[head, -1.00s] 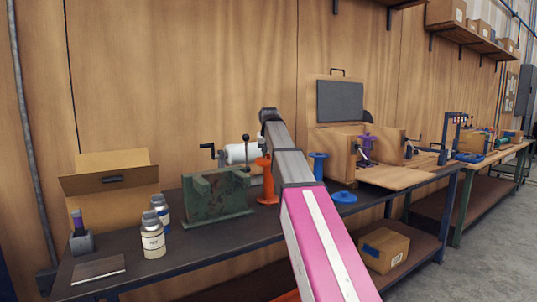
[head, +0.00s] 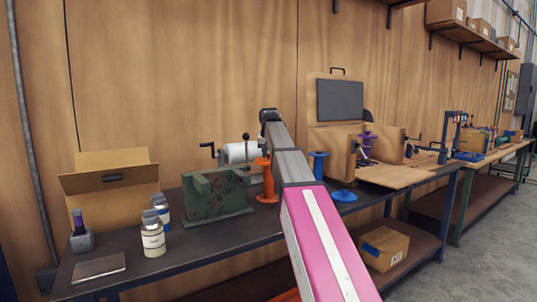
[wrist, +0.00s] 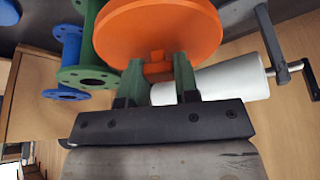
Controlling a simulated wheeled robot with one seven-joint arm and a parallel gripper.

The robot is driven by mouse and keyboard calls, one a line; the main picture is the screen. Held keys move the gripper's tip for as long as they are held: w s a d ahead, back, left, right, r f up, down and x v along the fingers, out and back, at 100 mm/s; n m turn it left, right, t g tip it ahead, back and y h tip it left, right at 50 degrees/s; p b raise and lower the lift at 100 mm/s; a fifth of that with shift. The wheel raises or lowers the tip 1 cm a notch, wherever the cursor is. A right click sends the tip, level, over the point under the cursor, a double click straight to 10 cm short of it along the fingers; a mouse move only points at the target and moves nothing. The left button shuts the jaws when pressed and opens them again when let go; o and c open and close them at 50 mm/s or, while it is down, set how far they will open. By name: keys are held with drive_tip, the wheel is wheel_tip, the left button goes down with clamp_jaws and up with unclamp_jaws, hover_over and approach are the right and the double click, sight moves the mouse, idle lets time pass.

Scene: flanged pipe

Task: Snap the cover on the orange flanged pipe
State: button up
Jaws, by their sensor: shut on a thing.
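The orange flanged pipe (head: 265,180) stands upright on the dark bench, just left of my arm in the head view. In the wrist view, a round orange cover (wrist: 158,28) fills the top middle. My gripper (wrist: 158,70) is shut on the small block that sticks out of this cover, one green finger on each side. The cover hides what lies behind it, and I cannot make out the orange pipe in the wrist view. In the head view my arm hides the gripper and the cover.
A green flanged pipe (wrist: 88,75) and a blue flanged pipe (wrist: 66,60) stand left of the cover in the wrist view. A white cylinder with a crank (wrist: 225,82) is close on the right. A green metal block (head: 216,192) and bottles (head: 152,240) stand left on the bench.

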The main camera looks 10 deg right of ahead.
drive_tip(key=o, duration=1.5)
drive_tip(key=shift+c, duration=0.2)
drive_tip(key=shift+r, duration=0.1)
drive_tip(key=shift+r, duration=2.65)
clamp_jaws()
drive_tip(key=shift+f, duration=1.7)
